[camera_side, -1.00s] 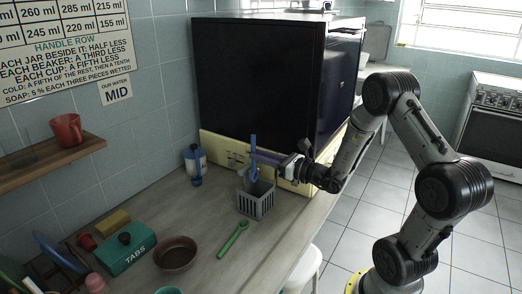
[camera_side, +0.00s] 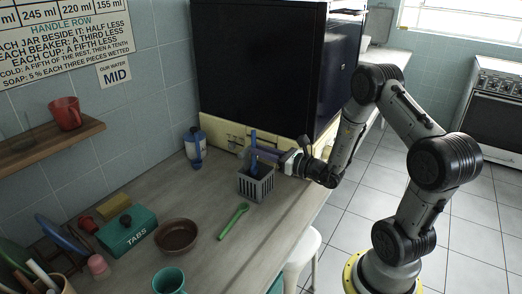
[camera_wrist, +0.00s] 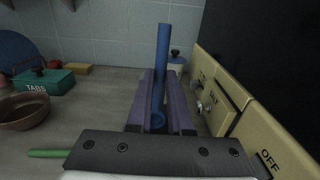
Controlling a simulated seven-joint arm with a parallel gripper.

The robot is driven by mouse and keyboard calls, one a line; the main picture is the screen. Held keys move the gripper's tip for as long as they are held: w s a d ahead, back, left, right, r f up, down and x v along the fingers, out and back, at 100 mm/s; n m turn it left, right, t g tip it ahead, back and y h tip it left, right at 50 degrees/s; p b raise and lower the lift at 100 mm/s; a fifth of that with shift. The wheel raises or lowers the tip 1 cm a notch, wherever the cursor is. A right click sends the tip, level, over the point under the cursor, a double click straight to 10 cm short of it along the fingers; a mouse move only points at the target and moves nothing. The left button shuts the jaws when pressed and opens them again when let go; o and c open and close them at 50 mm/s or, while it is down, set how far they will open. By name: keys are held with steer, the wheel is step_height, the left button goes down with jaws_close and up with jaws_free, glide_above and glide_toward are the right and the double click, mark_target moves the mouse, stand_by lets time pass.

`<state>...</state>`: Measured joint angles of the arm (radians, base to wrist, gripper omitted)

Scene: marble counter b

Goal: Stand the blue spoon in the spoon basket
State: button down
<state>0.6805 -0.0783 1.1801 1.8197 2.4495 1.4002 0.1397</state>
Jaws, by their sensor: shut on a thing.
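The blue spoon (camera_side: 253,141) is upright with its handle pointing up; it also shows in the wrist view (camera_wrist: 162,60). My gripper (camera_side: 258,154) is shut on the spoon, with its purple fingers (camera_wrist: 161,104) on either side of it. The grey slotted spoon basket (camera_side: 257,189) stands on the counter directly below my gripper. The spoon's lower end is at the basket's opening in the side view; how deep it sits is unclear. The basket is hidden in the wrist view.
A cream panel with knobs (camera_wrist: 250,115) runs close to the right of my gripper. A green spoon (camera_side: 234,221), brown bowl (camera_side: 176,236) and teal TABS box (camera_side: 127,233) lie nearer the front.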

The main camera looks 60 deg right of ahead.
steer(key=c, duration=0.8)
jaws_free()
steer(key=shift+o, duration=0.2)
steer(key=s, duration=1.2)
